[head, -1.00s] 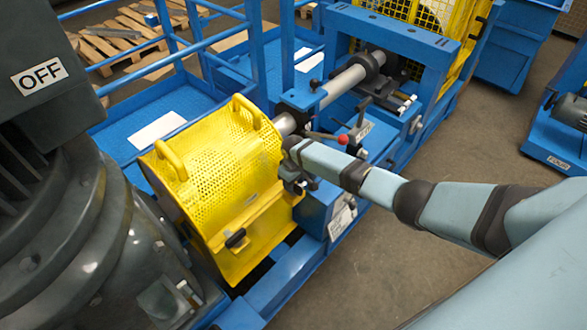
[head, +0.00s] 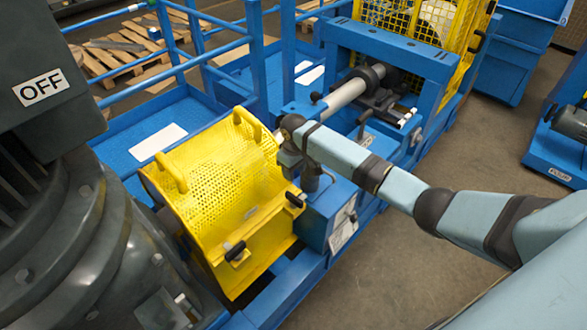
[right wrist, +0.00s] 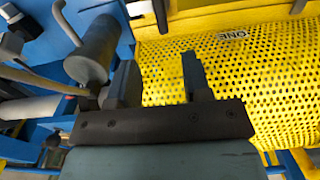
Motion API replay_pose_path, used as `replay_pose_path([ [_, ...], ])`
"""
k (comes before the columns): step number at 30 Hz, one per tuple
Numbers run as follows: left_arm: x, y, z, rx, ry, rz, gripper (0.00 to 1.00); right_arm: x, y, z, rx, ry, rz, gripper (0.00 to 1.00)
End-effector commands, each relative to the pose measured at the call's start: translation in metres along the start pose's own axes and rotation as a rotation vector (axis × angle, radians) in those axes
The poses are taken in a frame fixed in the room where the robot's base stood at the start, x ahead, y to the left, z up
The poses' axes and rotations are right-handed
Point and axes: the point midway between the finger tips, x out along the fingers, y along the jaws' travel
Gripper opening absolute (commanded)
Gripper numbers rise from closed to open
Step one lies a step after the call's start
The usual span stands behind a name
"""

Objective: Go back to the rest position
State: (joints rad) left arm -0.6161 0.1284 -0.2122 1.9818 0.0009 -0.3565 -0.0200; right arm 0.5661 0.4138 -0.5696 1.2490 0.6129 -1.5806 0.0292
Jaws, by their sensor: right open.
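My right gripper (head: 290,158) is in the middle of the head view, just right of the yellow perforated guard (head: 215,170) with its two yellow handles. My forearm hides part of the machine behind it. In the right wrist view the two dark fingers of my right gripper (right wrist: 158,80) stand apart with nothing held between them. The perforated guard (right wrist: 230,85) fills the right of that view behind the fingers. I cannot tell whether a finger touches it. My left gripper is not in view.
A steel shaft (head: 345,92) runs from near the gripper to a blue frame (head: 395,42). A grey motor (head: 65,240) with an OFF sign stands at the left. A grey cylinder (right wrist: 92,52) is left of the fingers. Open floor (head: 400,265) lies below my right arm.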

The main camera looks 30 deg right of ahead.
Motion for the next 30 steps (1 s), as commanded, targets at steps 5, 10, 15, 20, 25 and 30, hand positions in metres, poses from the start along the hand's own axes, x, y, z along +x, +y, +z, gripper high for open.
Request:
replay_pose_path([
  [5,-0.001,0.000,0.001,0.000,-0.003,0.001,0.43,0.000,0.000,0.000,0.000,0.000,0.000,0.45],
  [10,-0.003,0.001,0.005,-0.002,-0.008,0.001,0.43,0.011,-0.009,0.005,-0.008,0.018,-0.005,0.45],
  [15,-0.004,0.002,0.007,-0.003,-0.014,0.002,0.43,0.054,-0.054,0.029,-0.040,0.127,-0.033,0.45],
  [20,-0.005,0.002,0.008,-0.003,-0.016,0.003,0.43,0.091,-0.106,0.065,-0.055,0.291,-0.065,0.45],
  [25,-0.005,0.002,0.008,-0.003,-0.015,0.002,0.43,0.109,-0.152,0.109,-0.044,0.467,-0.088,0.45],
  [30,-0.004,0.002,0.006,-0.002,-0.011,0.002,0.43,0.109,-0.185,0.158,-0.013,0.639,-0.089,0.45],
])
